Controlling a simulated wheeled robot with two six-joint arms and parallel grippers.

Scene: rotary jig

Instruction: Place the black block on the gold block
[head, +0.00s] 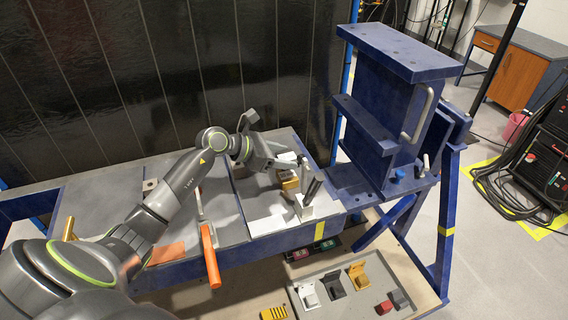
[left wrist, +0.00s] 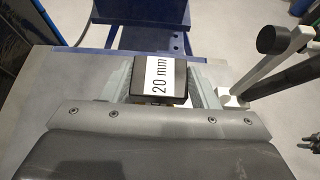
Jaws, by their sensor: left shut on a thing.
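The black block (left wrist: 179,82) carries a white label reading "20 mm" and sits between the two fingers of my left gripper (left wrist: 165,84) in the left wrist view. In the head view my left gripper (head: 284,163) is over the right part of the blue bench. The gold block (head: 290,184) is on the bench just below the gripper, partly hidden. I cannot tell whether the black block touches it. My right gripper is not in view.
A white upright bracket with dark rods (head: 304,205) stands close to the right of the gold block. A tall blue steel fixture (head: 385,110) rises further right. A grey tray (head: 325,308) holds several small parts below.

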